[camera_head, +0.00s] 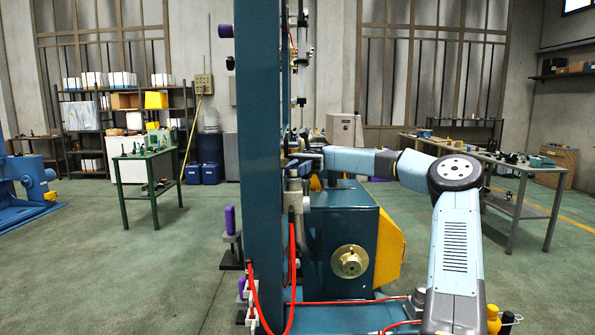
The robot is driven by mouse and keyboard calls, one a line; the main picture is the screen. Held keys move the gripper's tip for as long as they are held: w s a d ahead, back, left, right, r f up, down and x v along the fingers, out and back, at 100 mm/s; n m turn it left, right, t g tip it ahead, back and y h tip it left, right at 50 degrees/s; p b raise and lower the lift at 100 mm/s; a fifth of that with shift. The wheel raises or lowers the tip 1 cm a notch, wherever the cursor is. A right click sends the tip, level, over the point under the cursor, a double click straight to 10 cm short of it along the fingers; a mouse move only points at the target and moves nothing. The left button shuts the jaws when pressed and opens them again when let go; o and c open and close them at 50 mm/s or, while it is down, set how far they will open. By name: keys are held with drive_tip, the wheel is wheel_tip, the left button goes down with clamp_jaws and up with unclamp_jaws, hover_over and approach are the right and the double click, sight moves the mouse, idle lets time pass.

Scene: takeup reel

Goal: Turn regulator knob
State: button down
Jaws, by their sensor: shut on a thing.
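My arm comes in from the right, and its end reaches left to the tall blue-green post of the takeup reel (262,130). My gripper (303,156) is small in this view and sits close against the post's right side. It is shut on a small part there, at the place of the regulator knob. The knob itself is hidden by the gripper and the post, so its turn angle cannot be seen.
A blue-green machine housing with a brass hub (350,262) and yellow guard (390,250) stands below my forearm. Red hoses (292,270) hang along the post. Purple handles (229,219) stick out on its left. Green floor is open left, before a green table (145,160).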

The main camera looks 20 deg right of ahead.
drive_tip(key=shift+f+n+g+h, duration=0.1)
drive_tip(key=shift+n+g+h, duration=0.2)
drive_tip(key=shift+h, duration=0.1)
idle(0.4)
drive_tip(key=c, duration=0.9)
unclamp_jaws()
drive_tip(key=shift+s+d+m+t+y, duration=0.1)
drive_tip(key=shift+s+m+t+y, duration=0.05)
drive_tip(key=shift+m+t+y, duration=1)
drive_tip(key=shift+s+d+m+t+y, duration=0.1)
drive_tip(key=shift+s+m+t+y, duration=0.05)
drive_tip(key=shift+m+t+y, duration=1)
drive_tip(key=shift+s+d+m+t+y, duration=0.15)
drive_tip(key=shift+m+t+y, duration=0.7)
drive_tip(key=shift+t, duration=0.55)
drive_tip(key=shift+s+m+t+y, duration=0.15)
drive_tip(key=shift+m+t+y, duration=0.4)
drive_tip(key=shift+t, duration=0.45)
